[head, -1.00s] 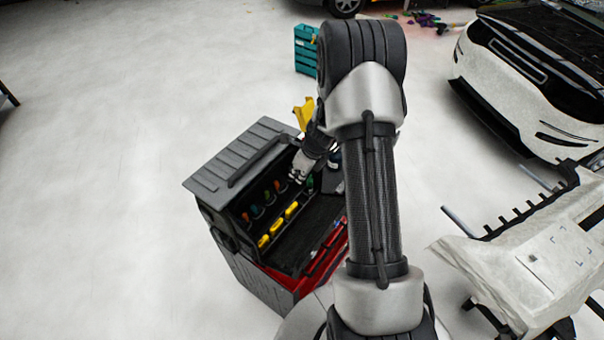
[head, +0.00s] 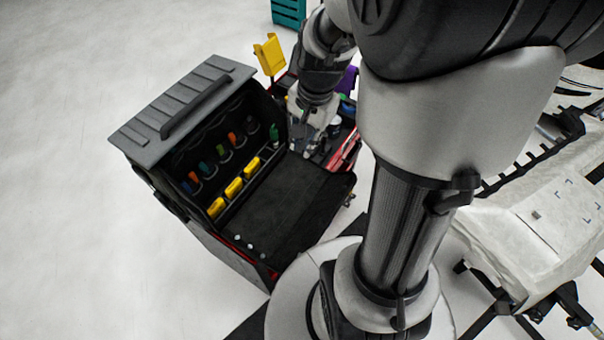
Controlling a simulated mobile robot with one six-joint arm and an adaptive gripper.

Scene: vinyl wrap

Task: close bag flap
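The tool bag (head: 190,215) stands open on the red cart at centre left. Its grey ridged lid (head: 185,110) with a dark handle is at the bag's upper left. The dark flap (head: 285,212) lies spread out flat toward the front right, with small white studs along its lower left edge. Colourful tool handles and yellow tools sit in the bag's pockets. My gripper (head: 308,150) is at the far right edge of the flap. Its fingers are small and partly hidden, so I cannot tell whether they are open or touch the flap.
A yellow object (head: 269,55) stands behind the bag. Bottles and a red tray (head: 346,152) are right of my gripper. A white bumper on a stand (head: 545,225) is at the right. A teal crate (head: 288,12) is at the back. The floor at left is clear.

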